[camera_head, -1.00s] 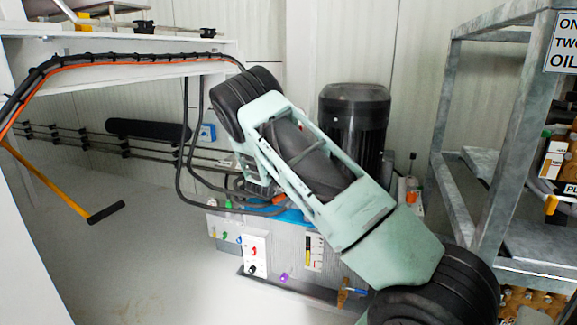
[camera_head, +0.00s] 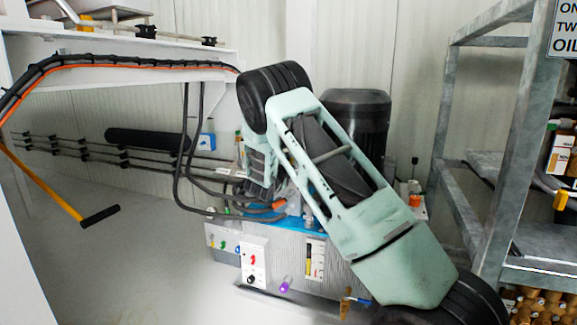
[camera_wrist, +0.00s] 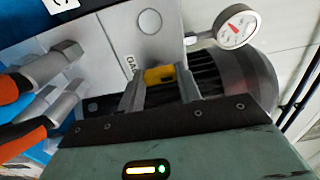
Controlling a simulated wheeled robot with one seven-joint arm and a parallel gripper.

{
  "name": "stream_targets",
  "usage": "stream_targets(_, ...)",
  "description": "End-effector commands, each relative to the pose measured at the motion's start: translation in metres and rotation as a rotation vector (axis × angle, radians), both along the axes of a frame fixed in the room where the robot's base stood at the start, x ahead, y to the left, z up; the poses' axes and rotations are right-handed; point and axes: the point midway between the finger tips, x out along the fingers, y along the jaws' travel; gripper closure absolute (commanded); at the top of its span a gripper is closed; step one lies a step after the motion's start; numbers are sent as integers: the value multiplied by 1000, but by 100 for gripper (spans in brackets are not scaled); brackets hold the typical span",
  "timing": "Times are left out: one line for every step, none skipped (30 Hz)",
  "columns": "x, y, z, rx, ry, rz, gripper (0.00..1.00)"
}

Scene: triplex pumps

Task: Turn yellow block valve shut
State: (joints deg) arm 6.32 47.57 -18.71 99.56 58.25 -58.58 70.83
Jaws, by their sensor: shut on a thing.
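The yellow block valve (camera_wrist: 160,75) shows in the wrist view between my two fingers, against a grey metal block. My gripper (camera_wrist: 160,87) has a finger on each side of the yellow part and is shut on it. The fingers partly cover the valve, and its lower part is hidden. In the head view my arm covers the fingertips and the yellow valve, above the blue-topped pump unit (camera_head: 320,268).
A pressure gauge (camera_wrist: 237,25) stands right of the valve in the wrist view. Orange-sleeved hose fittings (camera_wrist: 20,138) lie at the left. A black motor (camera_head: 362,110) stands behind my arm. A grey metal rack (camera_head: 520,140) is at the right.

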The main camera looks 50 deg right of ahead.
Motion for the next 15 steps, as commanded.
stream_targets(0, 2, -1, 4, -1, 1, 89)
stream_targets(0, 2, -1, 4, 0, 1, 89)
stream_targets(0, 2, -1, 4, 0, 1, 89)
stream_targets(0, 2, -1, 4, 0, 1, 89)
stream_targets(0, 2, -1, 4, 0, 1, 89)
stream_targets(0, 2, -1, 4, 0, 1, 89)
stream_targets(0, 2, -2, 4, 0, 1, 89)
stream_targets(0, 2, -2, 4, 0, 1, 89)
stream_targets(0, 2, -2, 4, 0, 1, 58)
stream_targets(0, 2, -2, 4, 1, 1, 49)
stream_targets(0, 1, -1, 3, 0, 1, 44)
stream_targets(0, 1, -1, 3, 0, 1, 44)
stream_targets(0, 1, -1, 3, 0, 1, 44)
stream_targets(0, 1, -1, 3, 0, 1, 44)
stream_targets(0, 1, -1, 2, 0, 1, 44)
